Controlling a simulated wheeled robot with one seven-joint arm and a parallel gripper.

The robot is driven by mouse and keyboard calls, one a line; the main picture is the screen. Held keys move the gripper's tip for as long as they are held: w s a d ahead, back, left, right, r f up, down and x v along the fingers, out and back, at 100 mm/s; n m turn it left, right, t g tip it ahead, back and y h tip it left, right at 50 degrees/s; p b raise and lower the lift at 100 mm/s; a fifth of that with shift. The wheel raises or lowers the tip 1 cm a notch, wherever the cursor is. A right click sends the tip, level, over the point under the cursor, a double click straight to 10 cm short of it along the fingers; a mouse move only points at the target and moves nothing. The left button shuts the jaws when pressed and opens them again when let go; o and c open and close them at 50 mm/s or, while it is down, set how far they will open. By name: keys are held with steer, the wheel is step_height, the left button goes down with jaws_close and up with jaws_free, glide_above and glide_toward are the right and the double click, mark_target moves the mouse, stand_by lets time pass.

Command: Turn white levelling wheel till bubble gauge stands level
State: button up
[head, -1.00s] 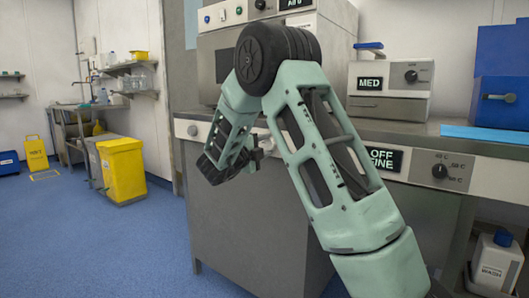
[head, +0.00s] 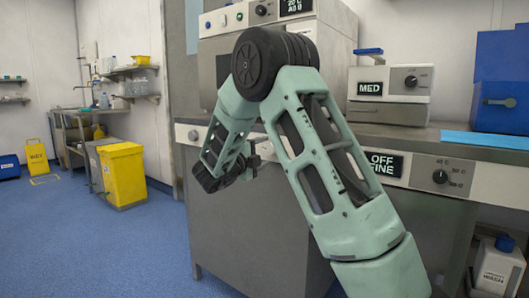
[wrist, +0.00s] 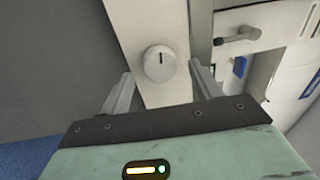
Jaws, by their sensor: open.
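A round white wheel (wrist: 159,63) with a dark mark line shows in the wrist view, on a pale panel strip. My gripper (wrist: 161,72) is open, with one finger to each side of the wheel in that view; I cannot tell whether either finger touches it. In the head view my gripper (head: 254,163) is small and partly hidden by my arm, in front of the cabinet. A white knob (head: 193,135) sits on the cabinet's front panel to its left; I cannot tell whether it is the same wheel. No bubble gauge can be made out.
The worktop carries a box marked MED (head: 388,95) and a blue box (head: 505,100). A panel with a dark dial (head: 440,177) runs along its front. A yellow bin (head: 123,175) stands at left. The blue floor (head: 110,250) left of the cabinet is clear.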

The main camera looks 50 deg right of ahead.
steer(key=s+a+f+p, duration=0.1)
steer(key=a+p, duration=0.1)
steer(key=a, duration=1.4)
steer(key=shift+f, duration=0.15)
